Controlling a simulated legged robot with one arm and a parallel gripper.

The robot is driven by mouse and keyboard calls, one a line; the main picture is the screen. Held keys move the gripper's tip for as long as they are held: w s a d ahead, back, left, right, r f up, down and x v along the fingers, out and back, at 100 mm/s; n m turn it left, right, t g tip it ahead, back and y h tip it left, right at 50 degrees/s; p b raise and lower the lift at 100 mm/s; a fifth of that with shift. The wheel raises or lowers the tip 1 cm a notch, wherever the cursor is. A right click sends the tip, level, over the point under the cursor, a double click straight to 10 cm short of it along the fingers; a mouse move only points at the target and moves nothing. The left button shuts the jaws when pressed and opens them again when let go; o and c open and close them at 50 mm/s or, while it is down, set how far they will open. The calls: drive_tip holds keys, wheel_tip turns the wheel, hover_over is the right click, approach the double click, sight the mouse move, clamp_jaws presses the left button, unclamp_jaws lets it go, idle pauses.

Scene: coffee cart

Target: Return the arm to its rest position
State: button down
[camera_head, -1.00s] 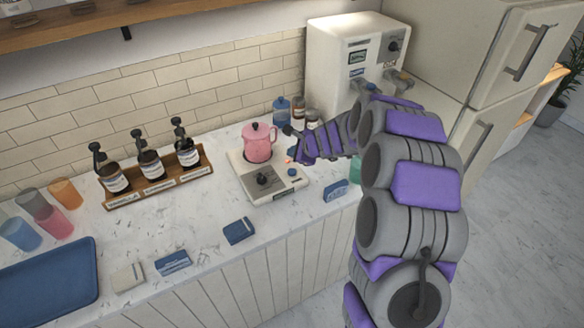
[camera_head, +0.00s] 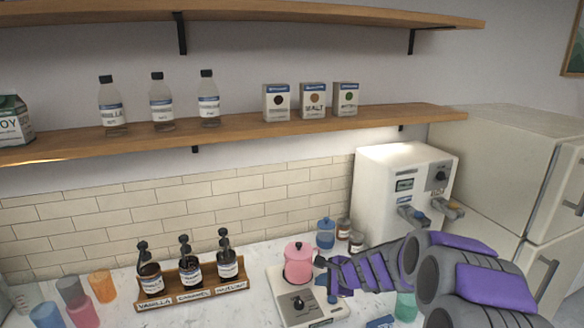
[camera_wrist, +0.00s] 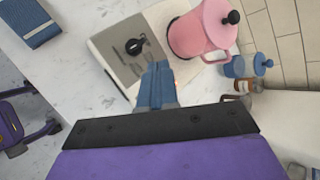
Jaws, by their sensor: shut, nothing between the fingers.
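My arm (camera_head: 452,272) reaches in from the lower right in the head view, purple and grey. My gripper (camera_wrist: 157,84) is shut and empty in the wrist view, its blue fingers together over the counter beside the white hot plate (camera_wrist: 128,52). In the head view the gripper (camera_head: 332,280) is at the right side of the hot plate (camera_head: 290,311). The pink kettle (camera_head: 299,264) stands on the hot plate, close to the gripper. The kettle also shows in the wrist view (camera_wrist: 200,35), apart from the fingers.
A wooden rack (camera_head: 188,284) with syrup pump bottles is on the counter, with coloured cups to its left. A blue jar (camera_head: 325,233) and small jars stand behind the kettle. A white coffee machine (camera_head: 390,185) and fridge are at right. Shelves (camera_head: 330,121) hang above.

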drive_tip(key=s+a+r+n+g, duration=0.25)
drive_tip(key=s+n, duration=0.25)
drive_tip(key=s, duration=0.6)
drive_tip(key=s+a+r+n+g, duration=0.2)
drive_tip(key=s+a+r+n, duration=0.25)
drive_tip(key=s, duration=0.75)
drive_tip(key=s+d+n+g+h, duration=0.2)
drive_tip(key=s+d+n+h, duration=0.1)
drive_tip(key=s, duration=0.9)
drive_tip(key=s+d+n+g+h, duration=0.2)
drive_tip(key=s+d+n, duration=0.3)
drive_tip(key=s+d, duration=0.3)
drive_tip(key=s, duration=0.4)
drive_tip(key=shift+d+f+h, duration=0.15)
drive_tip(key=shift+f+h, duration=0.2)
drive_tip(key=shift+h, duration=0.05)
drive_tip(key=c, duration=1.8)
unclamp_jaws()
